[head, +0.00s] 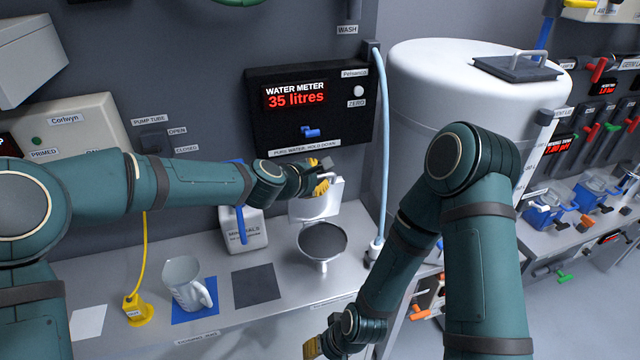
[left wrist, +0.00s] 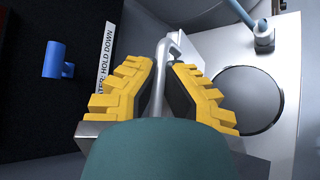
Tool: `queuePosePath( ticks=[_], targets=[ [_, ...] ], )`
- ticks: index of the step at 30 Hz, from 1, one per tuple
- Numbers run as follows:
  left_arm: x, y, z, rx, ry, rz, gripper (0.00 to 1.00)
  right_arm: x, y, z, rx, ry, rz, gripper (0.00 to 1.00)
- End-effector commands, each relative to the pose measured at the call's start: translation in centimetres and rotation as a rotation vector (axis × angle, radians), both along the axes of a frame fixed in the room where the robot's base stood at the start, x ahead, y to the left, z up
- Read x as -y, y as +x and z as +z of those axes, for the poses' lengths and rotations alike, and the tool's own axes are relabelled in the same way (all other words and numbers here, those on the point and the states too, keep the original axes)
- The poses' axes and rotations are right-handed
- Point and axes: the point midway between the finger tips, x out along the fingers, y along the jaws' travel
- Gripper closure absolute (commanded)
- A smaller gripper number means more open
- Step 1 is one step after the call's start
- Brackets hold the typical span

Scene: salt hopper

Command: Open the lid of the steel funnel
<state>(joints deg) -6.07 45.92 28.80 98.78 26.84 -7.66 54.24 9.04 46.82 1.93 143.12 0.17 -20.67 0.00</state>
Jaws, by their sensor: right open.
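The steel funnel (head: 322,243) stands on the steel bench below the water meter, its round dark mouth uncovered. Its mouth also shows in the left wrist view (left wrist: 248,100). The lid (head: 318,203), a pale steel plate, stands raised behind the mouth. My left gripper (head: 321,180) is at the lid's upper edge.
The water meter (head: 310,125) panel is behind the lid. A pale blue hose (head: 380,150) hangs right of the funnel. A large white tank (head: 410,75) stands right.

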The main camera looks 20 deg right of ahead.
Motion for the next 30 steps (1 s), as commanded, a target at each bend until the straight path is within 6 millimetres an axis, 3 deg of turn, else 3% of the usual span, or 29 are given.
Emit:
queuePosePath(
  ticks=[20,21,23,24,30],
  targets=[
    [-0.39,0.47,-0.56,-0.010,0.008,0.005,1.00,0.00,-0.02,-0.10,0.000,0.000,0.000,0.53],
    [-0.40,0.47,-0.57,-0.010,0.008,0.005,0.85,0.00,-0.02,-0.10,0.000,0.000,0.000,0.53],
    [-0.37,0.46,-0.55,-0.010,0.007,0.004,0.64,0.00,-0.02,-0.10,0.000,0.000,0.000,0.53],
    [-0.33,0.44,-0.48,-0.009,0.007,0.004,0.59,0.00,-0.02,-0.10,0.000,0.000,0.000,0.53],
    [-0.21,0.41,-0.21,-0.005,0.005,0.002,0.59,0.00,-0.01,-0.09,0.000,0.000,0.000,0.53]
  ],
)
